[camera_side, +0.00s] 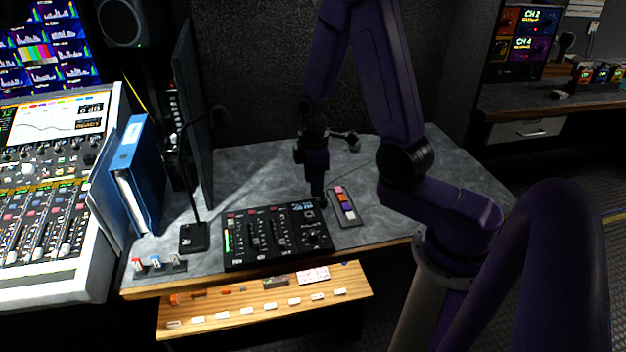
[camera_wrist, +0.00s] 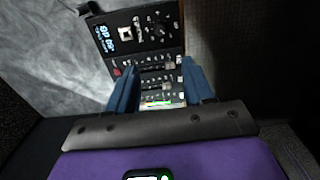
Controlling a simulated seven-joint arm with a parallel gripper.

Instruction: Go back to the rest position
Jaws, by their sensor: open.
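My purple arm's gripper (camera_side: 316,188) points down over the grey desk in the side view, close to the back right corner of the black mixer. In the wrist view my gripper (camera_wrist: 159,75) has its two blue fingers spread apart, with nothing held between them. The black mixer (camera_side: 278,236) lies flat on the desk near its front edge. It also shows beyond and between my fingers in the wrist view (camera_wrist: 150,42). I cannot tell the exact height of my fingertips above the desk.
A strip of coloured buttons (camera_side: 344,206) lies right of the mixer. A gooseneck microphone (camera_side: 194,237) and small switches (camera_side: 157,264) stand left. A blue binder (camera_side: 138,176) stands beside the large console (camera_side: 50,190). A wooden drawer (camera_side: 265,318) juts out in front. The desk's right side is clear.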

